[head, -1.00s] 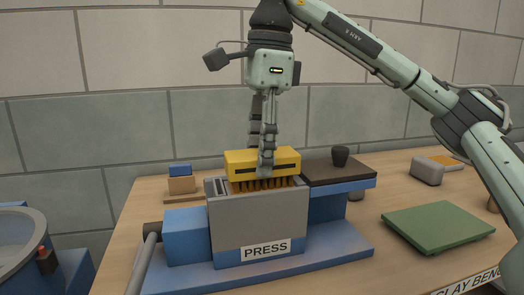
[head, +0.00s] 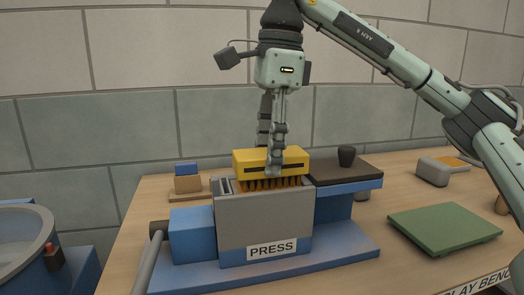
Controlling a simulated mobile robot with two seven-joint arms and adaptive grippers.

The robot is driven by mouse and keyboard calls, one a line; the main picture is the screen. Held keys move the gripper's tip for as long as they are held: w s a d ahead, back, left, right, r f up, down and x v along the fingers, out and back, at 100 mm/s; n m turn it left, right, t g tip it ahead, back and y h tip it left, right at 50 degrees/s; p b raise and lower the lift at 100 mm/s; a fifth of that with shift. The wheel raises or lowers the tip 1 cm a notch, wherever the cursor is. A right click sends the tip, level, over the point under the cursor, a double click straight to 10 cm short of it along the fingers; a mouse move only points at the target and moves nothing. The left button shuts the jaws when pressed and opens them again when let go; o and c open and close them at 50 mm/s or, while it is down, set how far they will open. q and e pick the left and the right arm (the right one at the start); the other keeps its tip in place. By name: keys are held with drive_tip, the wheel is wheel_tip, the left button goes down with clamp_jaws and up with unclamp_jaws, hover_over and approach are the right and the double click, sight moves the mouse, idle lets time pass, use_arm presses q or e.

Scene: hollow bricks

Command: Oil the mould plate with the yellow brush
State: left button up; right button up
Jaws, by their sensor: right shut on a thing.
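The yellow brush (head: 296,156) is held level, bristles (head: 268,184) down, at the top of the grey press box (head: 264,222). My right gripper (head: 273,165) comes down from above and is shut on the brush. The box carries a label reading PRESS and stands on a blue base (head: 330,242). The mould plate cannot be made out; the box's front wall and the brush hide most of the inside. Whether the bristles touch anything inside cannot be told. My left gripper is not in view.
A lever (head: 148,262) stands at the left. A green board (head: 443,229) lies on the bench at right. A round grey tub (head: 22,240) is at far left.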

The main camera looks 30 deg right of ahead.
idle(0.4)
drive_tip(key=shift+w+a, duration=0.2)
drive_tip(key=shift+a, duration=0.6)
drive_tip(key=shift+d, duration=0.15)
drive_tip(key=shift+s+d, duration=0.15)
drive_tip(key=shift+d, duration=0.2)
drive_tip(key=shift+r, duration=4.05)
